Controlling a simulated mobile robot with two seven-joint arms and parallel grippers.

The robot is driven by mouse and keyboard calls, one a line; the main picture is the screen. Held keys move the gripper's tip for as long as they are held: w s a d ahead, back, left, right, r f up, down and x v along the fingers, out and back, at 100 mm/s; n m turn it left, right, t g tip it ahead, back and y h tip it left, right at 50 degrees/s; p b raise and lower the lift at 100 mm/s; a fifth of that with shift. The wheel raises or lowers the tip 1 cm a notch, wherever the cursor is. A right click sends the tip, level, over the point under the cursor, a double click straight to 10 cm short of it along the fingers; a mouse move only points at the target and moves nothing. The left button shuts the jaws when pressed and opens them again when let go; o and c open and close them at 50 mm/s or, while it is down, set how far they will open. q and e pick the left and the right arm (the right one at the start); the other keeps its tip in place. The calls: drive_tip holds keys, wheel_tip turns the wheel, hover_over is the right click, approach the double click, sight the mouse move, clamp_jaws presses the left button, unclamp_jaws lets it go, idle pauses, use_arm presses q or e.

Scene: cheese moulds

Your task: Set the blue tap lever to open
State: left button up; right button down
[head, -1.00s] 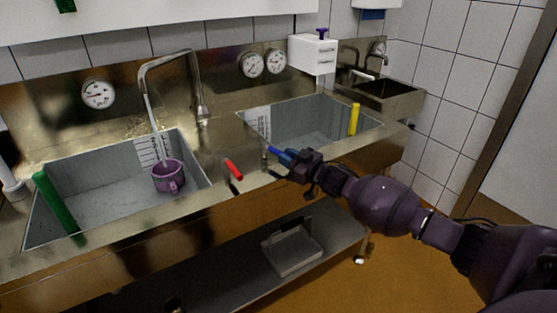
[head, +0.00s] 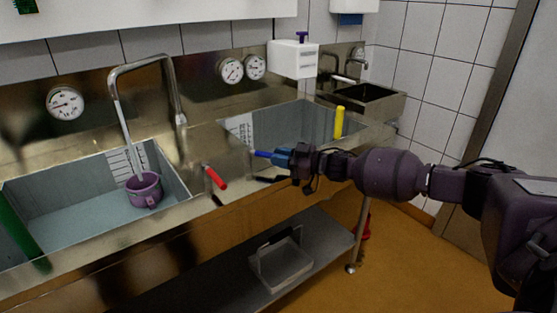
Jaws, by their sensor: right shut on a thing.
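The blue tap lever (head: 262,154) is at the front ledge between the two sinks. Its blue end sticks out to the left of my right gripper (head: 279,157). The gripper, with blue fingers, is shut on the lever and hides most of it and its pivot. A red tap lever (head: 215,177) lies to the left on the same ledge, apart from the gripper. My left gripper is not in view.
A curved spout (head: 146,62) runs a pale stream toward a purple jug (head: 144,189) in the left sink. A lower shelf holds a clear box (head: 283,266).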

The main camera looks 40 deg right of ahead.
idle(0.3)
drive_tip(key=c, duration=1.1)
unclamp_jaws()
drive_tip(key=shift+o, duration=0.2)
drive_tip(key=shift+d, duration=0.1)
drive_tip(key=p+v, duration=0.1)
drive_tip(key=v, duration=0.9)
drive_tip(key=shift+s+d+p, duration=0.2)
drive_tip(key=shift+s+p, duration=0.1)
drive_tip(key=shift+p, duration=0.1)
